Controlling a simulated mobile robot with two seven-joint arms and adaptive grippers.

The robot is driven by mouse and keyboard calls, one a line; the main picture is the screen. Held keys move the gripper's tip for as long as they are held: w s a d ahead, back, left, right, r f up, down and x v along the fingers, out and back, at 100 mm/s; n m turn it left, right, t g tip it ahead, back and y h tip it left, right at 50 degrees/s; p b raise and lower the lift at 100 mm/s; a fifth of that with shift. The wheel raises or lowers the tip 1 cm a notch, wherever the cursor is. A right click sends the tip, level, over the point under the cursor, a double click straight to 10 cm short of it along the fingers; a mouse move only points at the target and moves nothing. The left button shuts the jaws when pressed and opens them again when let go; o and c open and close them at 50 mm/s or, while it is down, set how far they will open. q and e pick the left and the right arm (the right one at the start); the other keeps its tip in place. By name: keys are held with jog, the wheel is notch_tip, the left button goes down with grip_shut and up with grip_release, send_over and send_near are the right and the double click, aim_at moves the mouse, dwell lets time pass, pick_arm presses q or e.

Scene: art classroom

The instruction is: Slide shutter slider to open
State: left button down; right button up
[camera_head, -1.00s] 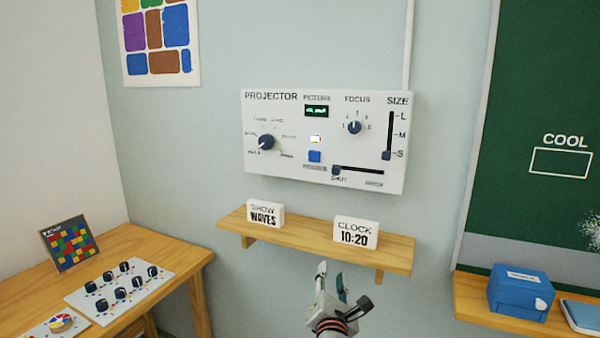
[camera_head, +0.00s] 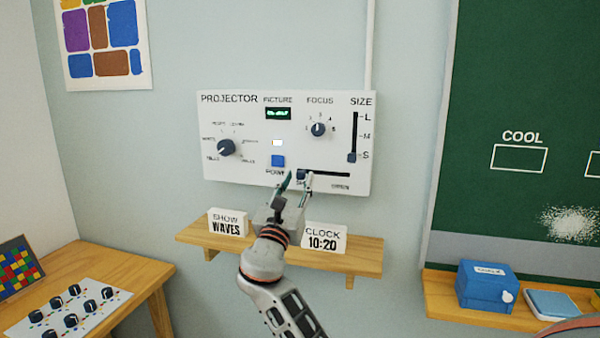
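The white projector panel (camera_head: 230,172) hangs on the wall. Its shutter slider is a dark horizontal slot (camera_head: 330,174) at the lower right, with a small dark blue knob (camera_head: 301,175) at the left end. The label under the left end is partly hidden by my gripper; a blurred label (camera_head: 340,186) sits under the right end. My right gripper (camera_head: 296,181) points up at the panel from below, its fingers apart on either side of the knob in the picture. I cannot tell whether they touch it. My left gripper is not in view.
A wooden shelf (camera_head: 362,257) below the panel holds a "SHOW WAVES" block (camera_head: 228,224) and a "CLOCK 10:20" block (camera_head: 323,238), with my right arm passing in front between them. The vertical size slider (camera_head: 353,135) and blue power button (camera_head: 278,161) are near the gripper.

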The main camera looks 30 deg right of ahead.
aim_at(300, 176)
jog(key=shift+x, duration=1.75)
jog(key=shift+f, duration=0.1)
grip_shut()
jog(key=shift+w, duration=0.1)
